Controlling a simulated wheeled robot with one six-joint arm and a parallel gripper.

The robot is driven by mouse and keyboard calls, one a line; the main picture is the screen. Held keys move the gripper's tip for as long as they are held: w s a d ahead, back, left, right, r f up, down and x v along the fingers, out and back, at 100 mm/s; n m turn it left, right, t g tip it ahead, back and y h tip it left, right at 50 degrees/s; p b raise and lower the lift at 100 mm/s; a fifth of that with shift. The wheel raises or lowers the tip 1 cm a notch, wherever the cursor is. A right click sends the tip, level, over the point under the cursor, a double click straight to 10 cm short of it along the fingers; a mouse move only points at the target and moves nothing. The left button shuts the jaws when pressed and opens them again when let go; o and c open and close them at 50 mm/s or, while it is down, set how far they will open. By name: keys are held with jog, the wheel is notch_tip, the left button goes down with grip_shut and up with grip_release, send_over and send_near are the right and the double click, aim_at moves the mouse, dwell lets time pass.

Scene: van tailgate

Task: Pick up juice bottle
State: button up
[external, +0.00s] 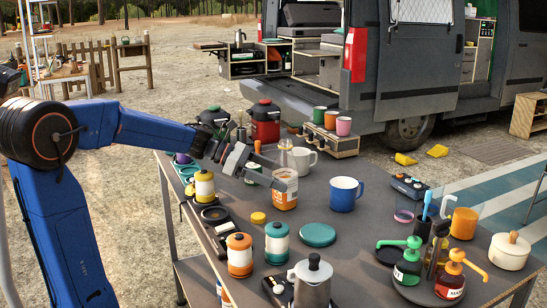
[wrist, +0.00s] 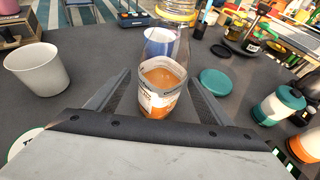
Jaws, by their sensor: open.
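The juice bottle (external: 284,196) stands upright on the grey table (external: 345,235). It has orange contents, a white-and-orange label and a clear upper part. My gripper (external: 270,172) is open at the bottle, and its near finger crosses in front of it in the external view. In the wrist view the bottle (wrist: 158,98) sits between the two spread fingers of my gripper (wrist: 160,82), with a visible gap on each side. The far finger is mostly hidden in the external view.
A teal lid (external: 318,235) lies in front. Jars, a moka pot (external: 312,285) and pump bottles (external: 408,266) crowd the near side.

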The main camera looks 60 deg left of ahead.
jog(key=shift+x, duration=2.9)
jog(key=shift+d, duration=0.1)
jog(key=c, duration=1.3)
